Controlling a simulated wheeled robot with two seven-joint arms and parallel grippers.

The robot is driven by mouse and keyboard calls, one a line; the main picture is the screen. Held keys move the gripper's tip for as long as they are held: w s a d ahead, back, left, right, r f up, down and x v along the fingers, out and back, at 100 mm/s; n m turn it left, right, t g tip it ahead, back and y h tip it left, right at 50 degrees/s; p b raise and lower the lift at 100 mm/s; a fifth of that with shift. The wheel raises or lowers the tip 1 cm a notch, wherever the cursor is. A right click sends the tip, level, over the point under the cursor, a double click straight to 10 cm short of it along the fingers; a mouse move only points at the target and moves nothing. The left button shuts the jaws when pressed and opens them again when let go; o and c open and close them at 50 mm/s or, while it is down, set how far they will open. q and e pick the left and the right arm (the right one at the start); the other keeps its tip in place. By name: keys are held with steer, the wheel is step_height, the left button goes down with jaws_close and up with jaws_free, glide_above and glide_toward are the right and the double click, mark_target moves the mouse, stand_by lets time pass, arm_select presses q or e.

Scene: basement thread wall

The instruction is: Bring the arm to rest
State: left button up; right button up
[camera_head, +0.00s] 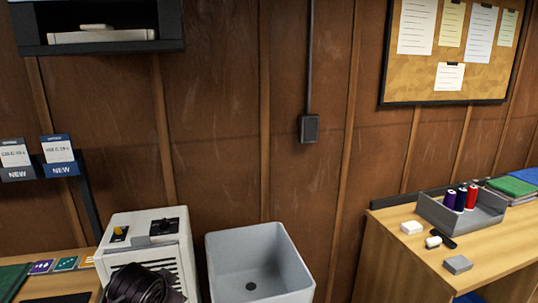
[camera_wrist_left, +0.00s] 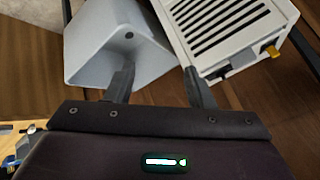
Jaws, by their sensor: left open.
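My left gripper (camera_wrist_left: 160,70) shows in the left wrist view with its two dark fingers apart. Nothing is between them. Beyond the fingers are a grey bin and a white vented unit, seen at a tilt. In the head view, a dark rounded part of my left arm (camera_head: 140,285) shows at the bottom edge, in front of the white unit. The fingers cannot be made out there. My right arm and gripper are not in view.
The empty grey bin (camera_head: 255,262) stands beside the white unit (camera_head: 150,240). At right, a wooden bench (camera_head: 400,235) holds a grey tray (camera_head: 490,217) with thread spools. At left is another worktop (camera_head: 65,283). A dark shelf (camera_head: 100,45) hangs above. The wall's middle is mostly clear.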

arm_select(q)
steer(key=s+d+f+n+g, duration=0.1)
steer(key=s+f, duration=0.3)
steer(key=s, duration=0.4)
steer(key=s+d+f+n+g+h, duration=0.1)
steer(key=s+f+n+g, duration=0.1)
steer(key=s+f, duration=0.35)
steer(key=s+d+f+n+g, duration=0.1)
steer(key=s+f, duration=0.1)
steer(key=s, duration=0.8)
step_height(320, 180, down, 31)
steer(key=s+g, duration=0.2)
steer(key=s+a+f+g, duration=0.1)
steer(key=s+a+f, duration=0.2)
steer(key=s+f, duration=1.4)
steer(key=s, duration=0.2)
steer(key=shift+s+f+m, duration=0.15)
steer(key=shift+s+m, duration=0.15)
steer(key=shift+a, duration=0.1)
